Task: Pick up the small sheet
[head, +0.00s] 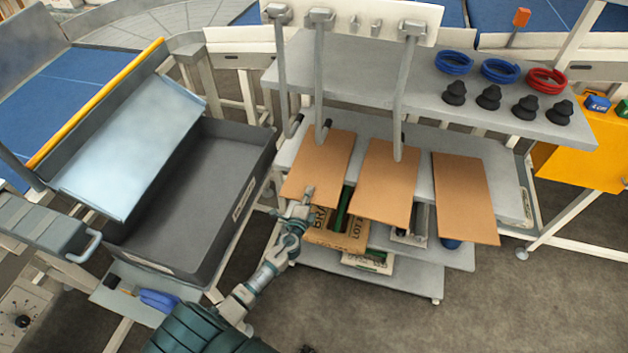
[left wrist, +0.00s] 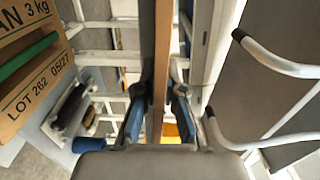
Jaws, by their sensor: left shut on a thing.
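Three flat brown sheets lie side by side on the grey shelf in the head view: a left one (head: 322,160), a middle one (head: 378,178) and a right one (head: 464,195). The left sheet looks the smallest. My left gripper (head: 303,200) is at the near edge of this left sheet and shut on it. In the left wrist view the sheet (left wrist: 161,55) shows edge-on as a thin brown strip between the fingers (left wrist: 160,98). My right gripper is in neither view.
A grey upper shelf (head: 430,85) holds coiled hoses and black suction cups. Metal hooks (head: 400,90) hang down near the sheets. A printed carton (head: 338,235) stands below them. A deep grey bin (head: 200,185) is at the left. An orange cabinet (head: 580,155) stands at the right.

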